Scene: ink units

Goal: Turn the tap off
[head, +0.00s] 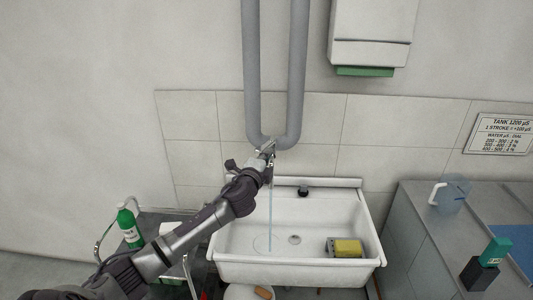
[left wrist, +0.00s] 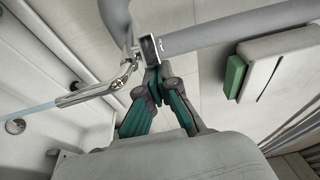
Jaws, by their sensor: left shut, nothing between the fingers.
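The chrome tap (left wrist: 98,91) sits below the grey wall pipes, above the white sink (head: 225,268). A thin stream of water (head: 271,215) runs from its spout into the basin, and the stream also shows at the left of the left wrist view (left wrist: 28,109). My left gripper (head: 265,155) is at the tap in the head view and hides much of it. In the left wrist view the fingertips (left wrist: 152,78) are shut and empty, close to the squared metal end of the tap (left wrist: 150,48). I cannot tell whether they touch it. My right gripper is not in view.
A yellow sponge (head: 348,248) lies in the basin at right. A green bottle (head: 129,227) stands left of the sink. A clear jug (head: 453,194) stands on the grey counter at right. A white dispenser (head: 372,30) hangs above right.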

